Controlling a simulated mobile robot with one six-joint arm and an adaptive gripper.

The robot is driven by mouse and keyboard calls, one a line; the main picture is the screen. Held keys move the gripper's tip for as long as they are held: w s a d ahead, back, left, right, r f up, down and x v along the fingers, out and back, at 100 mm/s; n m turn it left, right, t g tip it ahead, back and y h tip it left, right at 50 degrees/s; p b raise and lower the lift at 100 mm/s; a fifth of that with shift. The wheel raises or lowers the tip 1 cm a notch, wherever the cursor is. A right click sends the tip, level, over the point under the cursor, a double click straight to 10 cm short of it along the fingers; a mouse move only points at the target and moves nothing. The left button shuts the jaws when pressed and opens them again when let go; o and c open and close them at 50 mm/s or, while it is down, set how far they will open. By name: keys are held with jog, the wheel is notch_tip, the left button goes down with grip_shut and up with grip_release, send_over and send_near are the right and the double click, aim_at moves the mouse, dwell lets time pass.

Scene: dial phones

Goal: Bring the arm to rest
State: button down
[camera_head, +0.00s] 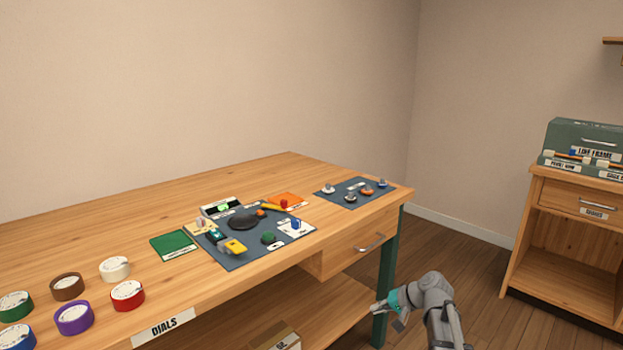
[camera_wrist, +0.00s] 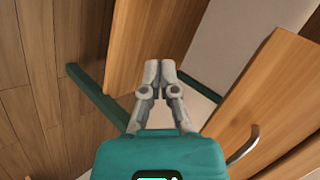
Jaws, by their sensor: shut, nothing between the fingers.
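My gripper (camera_head: 380,308) is in the head view at the lower right, in front of the bench's right end and below the level of its top. In the wrist view my gripper (camera_wrist: 152,72) has its two grey fingertips together, with nothing between them. The wooden bench (camera_head: 120,215) stands to the left of the arm. Its drawer front with a curved metal handle (camera_wrist: 243,146) shows at the right of the wrist view. The gripper looks clear of the bench and its green leg (camera_head: 388,275), though the exact gap cannot be told.
On the bench lie a dark mat (camera_head: 225,258) with small parts, a second blue mat (camera_head: 335,187) with several knobs, a green pad (camera_head: 173,244) and several tape rolls (camera_head: 127,295). A cabinet (camera_head: 575,190) with a green case (camera_head: 585,135) stands right. Open floor (camera_head: 480,270) lies between.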

jog(key=s+a+f+n+g+h+p, duration=0.15)
jog(key=s+h, duration=0.25)
jog(key=s, duration=0.5)
jog(key=s+f+n+g+h, duration=0.25)
jog(key=s+h, duration=0.25)
jog(key=s, duration=0.3)
notch_tip(320, 180, up, 37)
jog(key=p, duration=3.7)
jog(key=shift+f+g, duration=0.2)
jog(key=shift+g, duration=0.1)
